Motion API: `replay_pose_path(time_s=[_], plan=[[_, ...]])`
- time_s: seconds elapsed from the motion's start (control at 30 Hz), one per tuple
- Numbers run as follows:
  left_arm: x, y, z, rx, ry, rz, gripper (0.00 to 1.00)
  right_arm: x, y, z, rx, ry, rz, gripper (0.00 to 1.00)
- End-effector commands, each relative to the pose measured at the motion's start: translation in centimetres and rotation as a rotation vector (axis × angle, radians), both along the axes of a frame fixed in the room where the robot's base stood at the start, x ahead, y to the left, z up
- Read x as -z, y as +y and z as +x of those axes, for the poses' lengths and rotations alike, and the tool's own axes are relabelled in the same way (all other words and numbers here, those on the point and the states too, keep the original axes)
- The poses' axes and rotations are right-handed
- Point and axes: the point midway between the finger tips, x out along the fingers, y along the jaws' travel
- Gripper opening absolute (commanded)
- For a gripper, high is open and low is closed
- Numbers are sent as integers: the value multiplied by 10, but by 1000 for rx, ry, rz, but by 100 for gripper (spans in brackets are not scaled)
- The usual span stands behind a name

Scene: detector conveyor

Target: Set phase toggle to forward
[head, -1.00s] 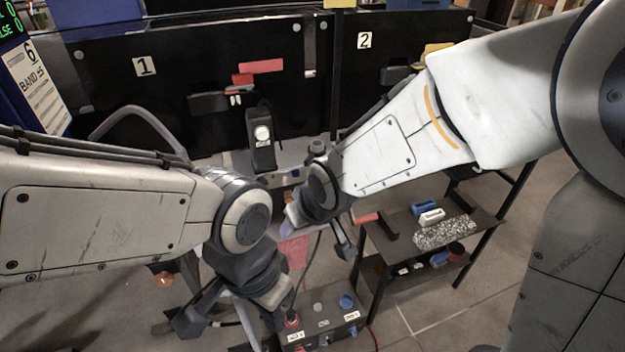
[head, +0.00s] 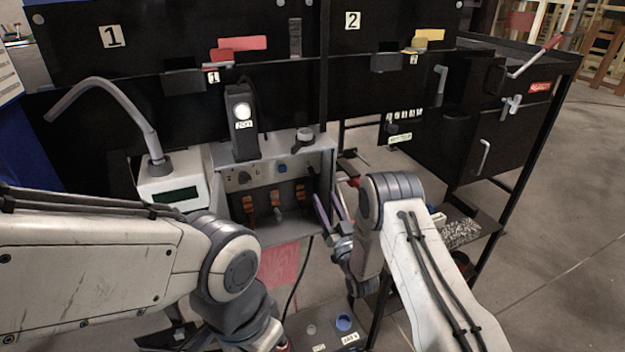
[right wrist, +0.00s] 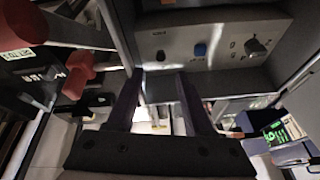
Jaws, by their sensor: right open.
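A grey control console (head: 315,155) stands ahead of me. Its front face carries a dark knob (head: 245,178), a blue button (head: 282,168) and a small switch-like part (head: 310,170) at the right. Orange-topped levers (head: 276,195) sit in a recess below. I cannot read which control is the phase toggle. My right gripper (head: 328,203) is open and empty, just right of the recess. In the right wrist view its fingers (right wrist: 158,82) point at the console face, apart from the small part (right wrist: 160,55), with the blue button (right wrist: 200,50) farther right. My left gripper (head: 262,336) is low; its jaws are unclear.
A gooseneck device (head: 172,190) stands left of the console and a lamp-like black unit (head: 241,122) on top of it. A shelf (head: 485,225) stands at right. A box with a blue button (head: 343,323) is low in front. My left forearm crosses the lower left.

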Motion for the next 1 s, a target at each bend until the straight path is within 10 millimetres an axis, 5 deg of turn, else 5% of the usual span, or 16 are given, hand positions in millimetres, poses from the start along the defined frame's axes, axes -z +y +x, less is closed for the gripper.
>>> replay_pose_path(time_s=[0.5, 0.97, 1.0], plan=[[-8, 0, 0, 0, 0, 0, 0, -34, 26, 74, -1, -2, 0, 52], [-8, 0, 0, 0, 0, 0, 0, -39, 30, 88, -1, 2, 0, 52], [-8, 0, 0, 0, 0, 0, 0, -38, 30, 88, -1, 2, 0, 41]])
